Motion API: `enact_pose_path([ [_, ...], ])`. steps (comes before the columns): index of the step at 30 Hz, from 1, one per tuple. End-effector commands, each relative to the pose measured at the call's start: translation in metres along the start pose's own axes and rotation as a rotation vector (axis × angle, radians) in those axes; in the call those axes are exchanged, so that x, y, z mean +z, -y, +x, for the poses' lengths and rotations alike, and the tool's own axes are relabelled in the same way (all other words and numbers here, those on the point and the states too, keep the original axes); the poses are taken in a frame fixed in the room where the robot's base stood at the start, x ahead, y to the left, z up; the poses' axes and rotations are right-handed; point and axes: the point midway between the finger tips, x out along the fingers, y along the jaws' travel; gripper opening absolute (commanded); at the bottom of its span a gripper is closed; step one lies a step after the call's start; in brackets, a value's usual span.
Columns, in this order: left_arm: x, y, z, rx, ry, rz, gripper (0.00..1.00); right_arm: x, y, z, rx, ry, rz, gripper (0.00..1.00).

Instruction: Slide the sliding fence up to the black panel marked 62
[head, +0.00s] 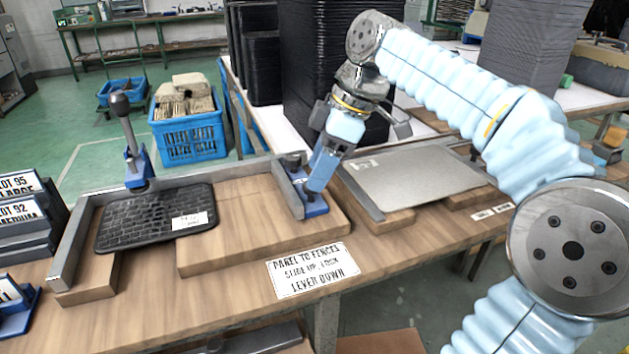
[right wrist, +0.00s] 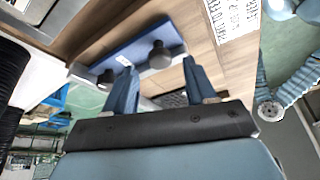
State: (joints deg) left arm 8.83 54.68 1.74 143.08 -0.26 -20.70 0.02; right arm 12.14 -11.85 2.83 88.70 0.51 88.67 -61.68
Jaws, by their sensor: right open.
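The black panel (head: 140,222) lies on the wooden fixture at the left, against the metal corner fence. Its white label (head: 188,221) is too small to read. The sliding fence (head: 288,190), a grey bar with a blue base and dark knob, stands on the board to the right, apart from the panel with bare wood between. My right gripper (head: 315,188) is open at the sliding fence, fingers pointing down. In the right wrist view its fingers (right wrist: 158,76) straddle the line of a dark knob (right wrist: 160,55) by a blue base (right wrist: 130,45); contact is unclear. My left gripper is out of view.
An upright lever (head: 130,145) with a blue base stands behind the panel. A grey plate (head: 415,178) lies in a fixture to the right. An instruction card (head: 312,270) lies at the front. Labelled slots (head: 22,215) stand far left; tall black stacks (head: 310,60) stand behind.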

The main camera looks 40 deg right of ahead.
Motion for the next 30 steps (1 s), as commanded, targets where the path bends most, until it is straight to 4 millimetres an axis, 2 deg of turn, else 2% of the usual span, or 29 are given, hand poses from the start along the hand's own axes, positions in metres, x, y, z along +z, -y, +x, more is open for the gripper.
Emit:
enact_pose_path([
  [1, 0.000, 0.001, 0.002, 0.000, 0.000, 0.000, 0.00, 0.001, 0.000, 0.009, -0.002, 0.001, 0.000, 0.55],
  [6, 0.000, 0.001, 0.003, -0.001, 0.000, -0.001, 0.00, 0.000, 0.000, 0.024, 0.000, 0.000, 0.001, 0.55],
  [16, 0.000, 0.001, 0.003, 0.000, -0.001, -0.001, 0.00, 0.000, 0.000, 0.027, 0.001, 0.000, 0.000, 0.54],
  [26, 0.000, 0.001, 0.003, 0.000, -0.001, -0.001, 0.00, 0.000, 0.000, 0.026, 0.000, 0.000, 0.000, 0.03],
  [27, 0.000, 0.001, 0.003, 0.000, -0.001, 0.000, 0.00, 0.000, 0.000, 0.026, 0.000, 0.000, 0.000, 0.00],
  [30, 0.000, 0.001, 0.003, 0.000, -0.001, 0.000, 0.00, 0.000, 0.000, 0.026, 0.000, 0.000, 0.000, 0.00],
])
